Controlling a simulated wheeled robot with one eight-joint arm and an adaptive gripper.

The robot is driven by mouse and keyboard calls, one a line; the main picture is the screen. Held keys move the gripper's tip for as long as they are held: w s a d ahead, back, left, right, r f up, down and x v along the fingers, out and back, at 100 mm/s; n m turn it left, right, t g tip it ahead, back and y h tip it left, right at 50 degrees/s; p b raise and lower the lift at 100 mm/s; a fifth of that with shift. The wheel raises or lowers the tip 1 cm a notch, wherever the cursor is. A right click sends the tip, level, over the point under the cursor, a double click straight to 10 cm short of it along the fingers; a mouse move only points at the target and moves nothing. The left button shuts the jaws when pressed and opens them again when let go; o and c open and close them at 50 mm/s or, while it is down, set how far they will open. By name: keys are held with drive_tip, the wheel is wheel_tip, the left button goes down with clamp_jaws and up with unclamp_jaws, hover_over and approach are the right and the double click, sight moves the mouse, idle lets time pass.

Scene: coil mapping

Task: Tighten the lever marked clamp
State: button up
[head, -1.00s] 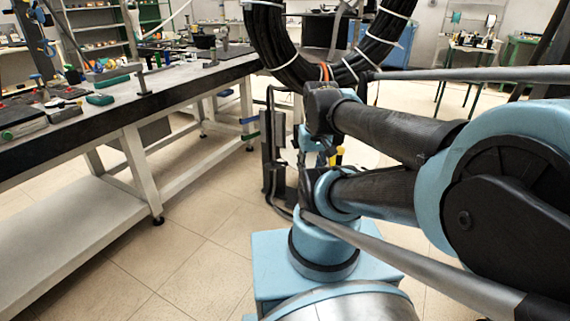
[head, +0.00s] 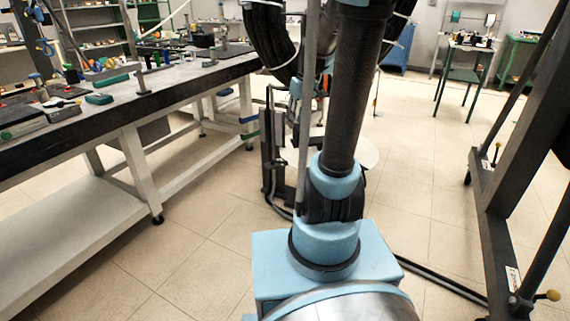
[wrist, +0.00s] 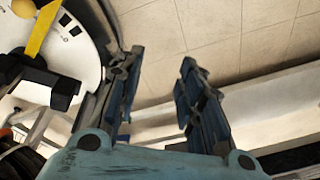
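In the wrist view a white dial plate (wrist: 75,55) with small dark marks stands at the upper left. A yellow lever (wrist: 41,30) lies across it, beside a yellow knob (wrist: 10,13) and a black block (wrist: 50,83). I cannot read any clamp label. My gripper (wrist: 160,58) has its two fingers apart with nothing between them. Its left finger is close to the plate's right edge; I cannot tell whether they touch. In the head view my arm hides the gripper, and only part of a white disc (head: 367,153) shows right of the arm.
A black cable coil (head: 270,45) hangs behind my arm. A long workbench (head: 185,85) with tools runs along the left. Open floor (head: 425,180) lies between.

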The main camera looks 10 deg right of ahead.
drive_tip(key=w+d+f+n+y, duration=0.1)
drive_tip(key=w+d+f, duration=0.1)
drive_tip(key=w+f, duration=0.45)
drive_tip(key=w+d+f+n, duration=0.2)
drive_tip(key=w+f, duration=0.1)
drive_tip(key=w, duration=0.7)
drive_tip(key=w+d+f+n+y, duration=0.1)
drive_tip(key=w+f, duration=0.4)
drive_tip(key=w, duration=0.4)
drive_tip(key=n, duration=0.2)
approach(279, 162)
drive_tip(key=shift+y, duration=0.4)
drive_tip(key=f, duration=0.8)
drive_tip(key=shift+w+a, duration=0.1)
drive_tip(key=shift+a, duration=0.15)
